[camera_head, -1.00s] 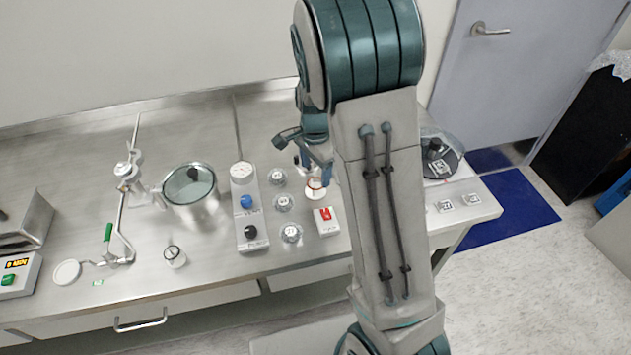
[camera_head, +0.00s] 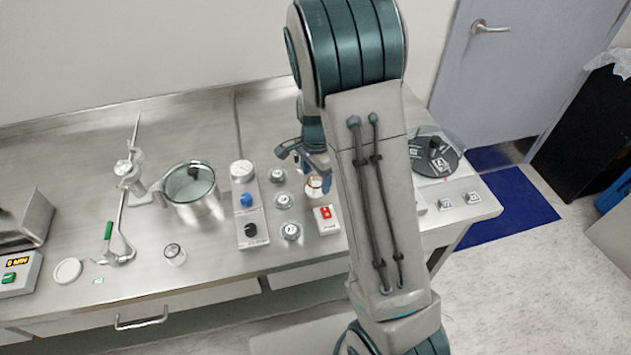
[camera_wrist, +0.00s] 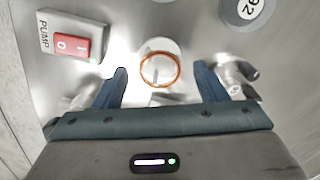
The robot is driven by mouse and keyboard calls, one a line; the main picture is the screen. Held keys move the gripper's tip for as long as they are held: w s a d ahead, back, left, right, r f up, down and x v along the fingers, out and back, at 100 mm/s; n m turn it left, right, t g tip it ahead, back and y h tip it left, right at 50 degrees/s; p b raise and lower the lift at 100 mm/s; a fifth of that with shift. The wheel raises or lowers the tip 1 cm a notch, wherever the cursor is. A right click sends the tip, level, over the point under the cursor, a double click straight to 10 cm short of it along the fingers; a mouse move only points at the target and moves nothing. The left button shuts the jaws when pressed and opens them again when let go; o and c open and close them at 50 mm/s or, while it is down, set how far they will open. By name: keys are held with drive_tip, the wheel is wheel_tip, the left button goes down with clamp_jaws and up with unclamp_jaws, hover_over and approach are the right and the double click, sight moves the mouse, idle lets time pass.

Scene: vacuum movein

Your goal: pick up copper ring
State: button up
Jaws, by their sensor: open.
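The copper ring (camera_wrist: 142,72) shows in the wrist view as a thin orange hoop around or on a round white piece, with a small grey block just below it. In the head view the ring (camera_head: 315,183) is small and partly hidden by my gripper and arm. My gripper (camera_wrist: 161,72) is open and empty. Its two blue fingers stand on either side of the ring in the wrist picture, with clear gaps to both. The height of the fingertips above the ring is hard to tell.
The PUMP switch box (camera_head: 327,219) with a red rocker stands close to the ring. Several numbered round pieces (camera_head: 284,201) and a valve panel (camera_head: 247,225) lie to its left. A lidded pot (camera_head: 190,195) is farther left. A round dark turntable (camera_head: 437,155) is at the right end.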

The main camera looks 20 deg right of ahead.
drive_tip(key=c, duration=1)
drive_tip(key=shift+o, duration=0.2)
drive_tip(key=shift+w+r, duration=0.1)
drive_tip(key=shift+r, duration=0.6)
drive_tip(key=shift+c, duration=1)
wheel_tip(320, 180, up, 3)
drive_tip(key=shift+f, duration=0.1)
drive_tip(key=s+d+r, duration=0.1)
drive_tip(key=d+r, duration=0.1)
drive_tip(key=d, duration=0.1)
drive_tip(key=s+d+r+b, duration=0.1)
drive_tip(key=d+r, duration=0.2)
drive_tip(key=d, duration=0.1)
drive_tip(key=s+d+r+b, duration=0.1)
drive_tip(key=d+r, duration=0.1)
drive_tip(key=d, duration=0.2)
drive_tip(key=shift+s+d+r, duration=0.1)
drive_tip(key=shift+s+r, duration=0.05)
drive_tip(key=shift+s, duration=0.2)
